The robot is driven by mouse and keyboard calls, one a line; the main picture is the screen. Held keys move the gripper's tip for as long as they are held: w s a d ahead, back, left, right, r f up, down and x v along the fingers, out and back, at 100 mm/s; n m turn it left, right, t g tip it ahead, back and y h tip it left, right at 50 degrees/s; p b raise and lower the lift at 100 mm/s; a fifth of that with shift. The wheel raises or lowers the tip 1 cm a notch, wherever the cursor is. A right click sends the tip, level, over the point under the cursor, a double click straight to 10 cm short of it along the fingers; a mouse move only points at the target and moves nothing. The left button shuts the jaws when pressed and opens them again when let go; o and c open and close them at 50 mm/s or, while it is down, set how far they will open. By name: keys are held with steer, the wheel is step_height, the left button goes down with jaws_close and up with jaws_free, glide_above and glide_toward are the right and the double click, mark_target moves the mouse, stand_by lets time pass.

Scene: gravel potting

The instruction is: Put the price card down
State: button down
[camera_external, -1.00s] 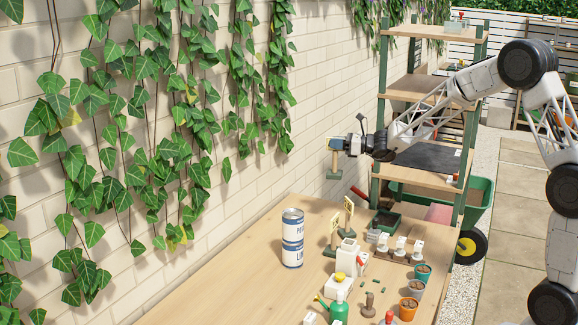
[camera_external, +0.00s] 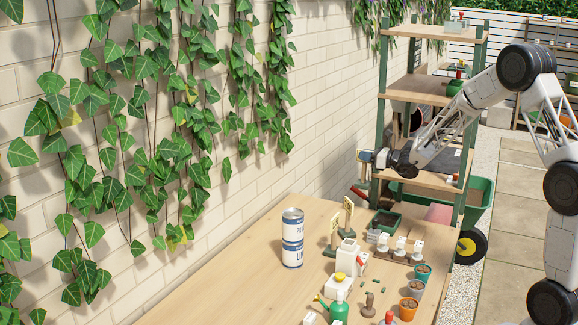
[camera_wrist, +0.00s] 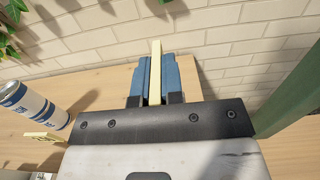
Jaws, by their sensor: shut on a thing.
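My gripper (camera_external: 367,156) is at the left side of the green-posted shelf, above the far end of the table. It is shut on a price card (camera_wrist: 155,65), whose cream edge shows between the blue finger pads in the wrist view. In the external view little of the held card can be made out. Two other price cards, a nearer one (camera_external: 334,236) and a farther one (camera_external: 348,214), stand upright on the wooden table (camera_external: 235,275).
A white and blue can (camera_external: 292,240) stands on the table and shows at the left in the wrist view (camera_wrist: 35,108). Pots, a green tray (camera_external: 386,221) and small items crowd the table's right side. A shelf post (camera_wrist: 290,90) is close on the right. The table's left is clear.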

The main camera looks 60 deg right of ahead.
mark_target(363, 182)
steer(key=shift+f, duration=2.05)
steer(key=shift+f, duration=3.1)
steer(key=shift+f, duration=1.95)
steer(key=c, duration=1.2)
jaws_free()
steer(key=shift+c, duration=0.2)
